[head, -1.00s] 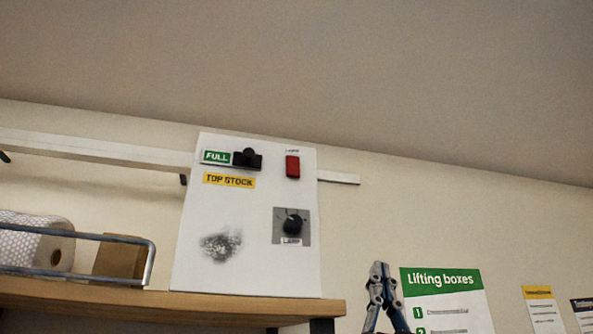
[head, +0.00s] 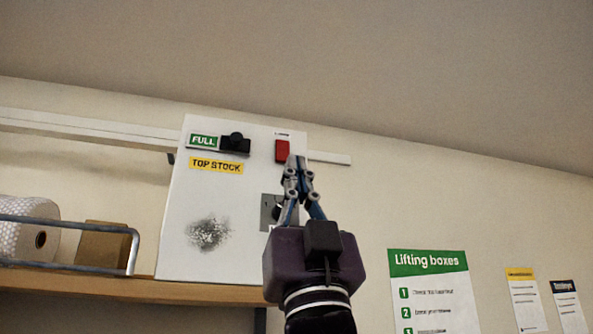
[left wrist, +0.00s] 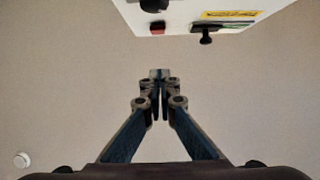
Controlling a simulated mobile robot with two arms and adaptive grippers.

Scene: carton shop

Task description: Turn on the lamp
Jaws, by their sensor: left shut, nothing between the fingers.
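A white panel (head: 181,252) stands on the wooden shelf. Near its top right is a red rocker switch (head: 282,151) under a small label too blurred to read. Lower down is a dark knob on a grey plate (head: 266,212), now mostly hidden behind my left gripper. My left gripper (head: 296,160) is shut and empty, pointing up, its tips just below and right of the red switch in the head view. In the left wrist view the shut fingertips (left wrist: 159,74) show apart from the red switch (left wrist: 157,28). My right gripper is not in view.
The panel also bears a black slider (head: 235,144) beside a green FULL label and a yellow TOP STOCK label (head: 216,165). A metal rail (head: 70,220) and bubble-wrap roll (head: 25,230) are at left on the shelf (head: 130,287). Posters (head: 430,290) hang at right.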

